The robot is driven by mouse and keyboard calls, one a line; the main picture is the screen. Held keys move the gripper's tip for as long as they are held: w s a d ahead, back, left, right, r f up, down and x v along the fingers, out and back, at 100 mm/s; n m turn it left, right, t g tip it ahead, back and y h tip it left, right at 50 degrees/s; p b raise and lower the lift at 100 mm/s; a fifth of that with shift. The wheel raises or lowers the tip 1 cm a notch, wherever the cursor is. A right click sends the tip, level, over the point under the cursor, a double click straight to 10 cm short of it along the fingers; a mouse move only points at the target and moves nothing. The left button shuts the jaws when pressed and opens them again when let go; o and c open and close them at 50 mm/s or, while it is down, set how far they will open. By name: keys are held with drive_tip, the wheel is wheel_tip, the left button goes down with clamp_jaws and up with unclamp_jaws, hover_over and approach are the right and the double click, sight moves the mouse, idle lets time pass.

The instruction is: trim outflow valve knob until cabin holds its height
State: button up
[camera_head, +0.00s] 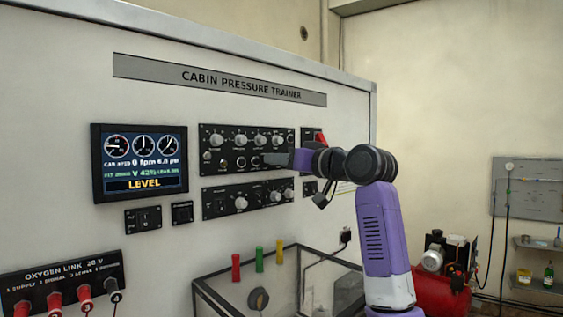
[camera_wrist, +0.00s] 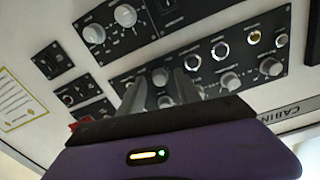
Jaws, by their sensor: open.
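My gripper (camera_wrist: 165,85) is open in the wrist view, its grey fingers pointing at the upper knob panel, which appears turned over there. A small grey knob (camera_wrist: 160,76) shows at the fingertips; I cannot tell contact. In the head view, my gripper (camera_head: 282,160) is by the right part of the upper panel (camera_head: 222,137) and hides some of it. The lower panel (camera_head: 215,207) has several knobs, including a grey one (camera_head: 241,203). Labels are too small to tell which is the outflow valve knob. The screen (camera_head: 140,163) reads 0 fpm, about 6.0 psi, V 42% and LEVEL.
A red-marked switch panel (camera_head: 320,137) stands right of the upper panel, close to my wrist. A clear-topped case (camera_head: 225,285) with red, green and yellow posts juts out below. An oxygen link panel (camera_head: 62,277) is at lower left.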

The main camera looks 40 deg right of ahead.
drive_tip(key=s+b, duration=0.3)
drive_tip(key=s, duration=0.4)
drive_tip(key=shift+s, duration=0.4)
